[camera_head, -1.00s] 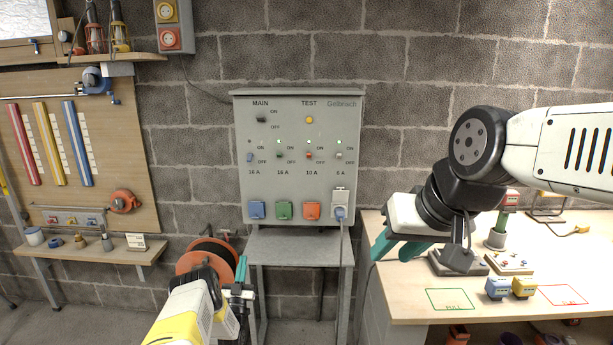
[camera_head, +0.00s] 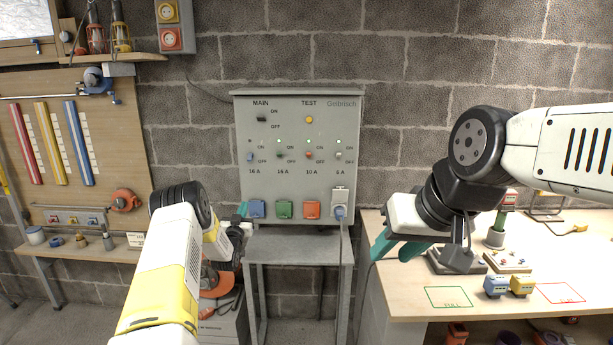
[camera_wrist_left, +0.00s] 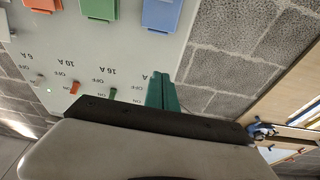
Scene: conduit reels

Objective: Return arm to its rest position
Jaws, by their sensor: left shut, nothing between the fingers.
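My left arm (camera_head: 170,265) rises from the bottom left of the head view. Its gripper (camera_head: 243,210) is beside the lower left corner of the grey switch panel (camera_head: 290,180), close to the blue socket cover (camera_head: 257,209). In the left wrist view its teal fingers (camera_wrist_left: 162,92) are together, with nothing between them, in front of the panel's edge. My right gripper (camera_head: 398,247) hangs over the left end of the workbench, its teal fingers apart and empty. The arm partly hides an orange reel (camera_head: 222,284).
A grey stand (camera_head: 300,243) is below the panel. A tool board and shelf (camera_head: 90,250) are at left. A grey plug with a cable (camera_head: 340,211) is at the panel's right.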

